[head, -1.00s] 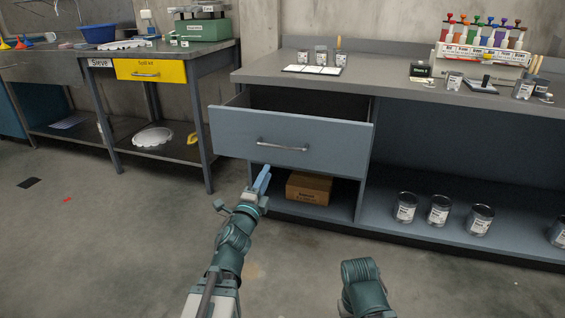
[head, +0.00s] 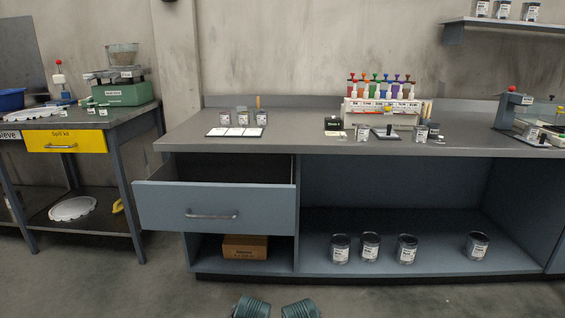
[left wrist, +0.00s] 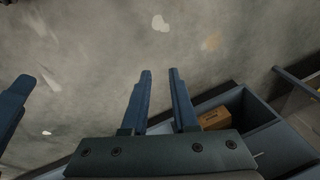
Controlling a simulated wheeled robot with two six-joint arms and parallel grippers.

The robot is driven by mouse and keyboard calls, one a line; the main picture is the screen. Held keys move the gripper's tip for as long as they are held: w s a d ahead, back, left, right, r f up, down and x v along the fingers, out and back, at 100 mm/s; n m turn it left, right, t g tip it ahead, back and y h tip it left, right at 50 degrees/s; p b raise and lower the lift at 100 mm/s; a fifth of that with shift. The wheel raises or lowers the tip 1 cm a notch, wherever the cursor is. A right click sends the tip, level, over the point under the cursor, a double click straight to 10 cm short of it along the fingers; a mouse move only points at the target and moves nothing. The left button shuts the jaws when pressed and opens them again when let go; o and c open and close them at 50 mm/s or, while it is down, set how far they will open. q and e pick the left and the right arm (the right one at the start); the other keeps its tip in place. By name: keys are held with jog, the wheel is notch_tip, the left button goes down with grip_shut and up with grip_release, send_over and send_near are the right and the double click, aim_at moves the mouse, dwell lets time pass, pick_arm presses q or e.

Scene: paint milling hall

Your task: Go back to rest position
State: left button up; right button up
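My left gripper (left wrist: 160,71) shows in the left wrist view with its two dark blue fingers apart. Nothing is between them, only bare floor beyond. In the head view just two teal arm parts of mine show at the bottom edge, and no gripper is visible there. A dark blue finger-like piece (left wrist: 14,106) stands at the left edge of the left wrist view. It may be part of my right gripper, but I cannot tell its opening.
The blue-grey drawer (head: 216,206) stands pulled out from the bench (head: 300,146). A cardboard box (head: 245,247) and several cans (head: 370,246) sit on the low shelf. A side table with a yellow drawer (head: 64,141) is at left. The floor (head: 120,290) in front is clear.

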pick_arm(q)
jog(key=s+d+g, duration=0.3)
jog(key=s, duration=0.3)
notch_tip(320, 180, up, 38)
jog(key=p, duration=3.8)
jog(key=shift+s+r+n+p, duration=0.2)
jog(key=shift+s+n+p, duration=0.1)
jog(key=shift+p, duration=0.05)
jog(key=shift+d, duration=0.15)
